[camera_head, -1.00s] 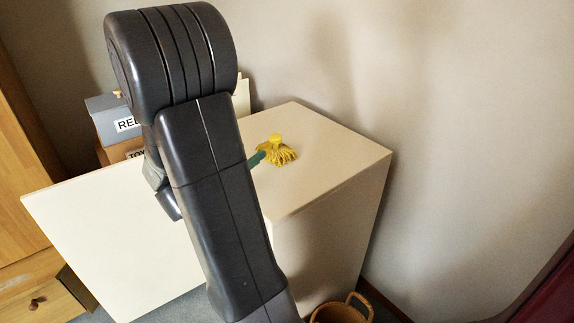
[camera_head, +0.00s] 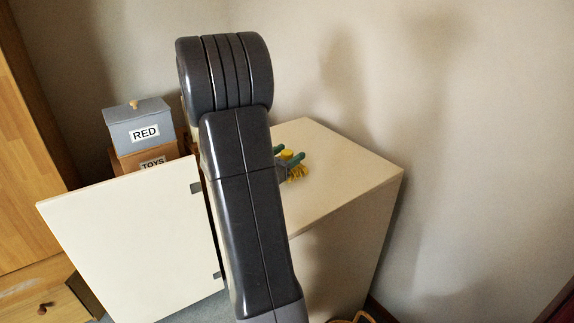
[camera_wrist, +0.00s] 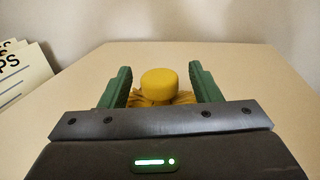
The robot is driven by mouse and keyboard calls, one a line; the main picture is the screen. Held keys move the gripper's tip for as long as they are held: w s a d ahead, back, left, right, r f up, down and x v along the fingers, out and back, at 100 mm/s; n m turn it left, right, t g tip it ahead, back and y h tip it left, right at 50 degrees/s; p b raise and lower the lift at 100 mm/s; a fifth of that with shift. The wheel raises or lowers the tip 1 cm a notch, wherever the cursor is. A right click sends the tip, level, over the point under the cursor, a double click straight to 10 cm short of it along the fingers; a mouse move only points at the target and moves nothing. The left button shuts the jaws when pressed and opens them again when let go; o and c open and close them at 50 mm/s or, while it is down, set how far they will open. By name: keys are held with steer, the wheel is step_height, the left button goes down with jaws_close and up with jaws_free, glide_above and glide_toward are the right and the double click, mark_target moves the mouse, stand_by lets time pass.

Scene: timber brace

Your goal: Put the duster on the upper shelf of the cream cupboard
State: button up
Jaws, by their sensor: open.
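The yellow duster (camera_head: 297,174), with a round knob and soft strands, lies on top of the cream cupboard (camera_head: 345,170). In the wrist view the duster's knob (camera_wrist: 158,84) stands between the two green fingers of my gripper (camera_wrist: 160,68). The fingers are open, with a gap on each side of the knob. In the head view my gripper (camera_head: 289,154) is right at the duster, and my arm hides part of both. The cupboard's door (camera_head: 125,245) stands wide open to the left. The cupboard's inside and its shelves are hidden.
A grey box marked RED (camera_head: 140,126) sits on an orange box marked TOYS (camera_head: 150,161) behind the door. Wooden furniture (camera_head: 25,130) stands at left. A wicker basket (camera_head: 350,318) shows at the bottom edge. Lettered cards (camera_wrist: 20,75) show at left in the wrist view.

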steer(key=shift+x, duration=1)
steer(key=shift+c, duration=0.3)
steer(key=c, duration=1.1)
steer(key=shift+r, duration=0.1)
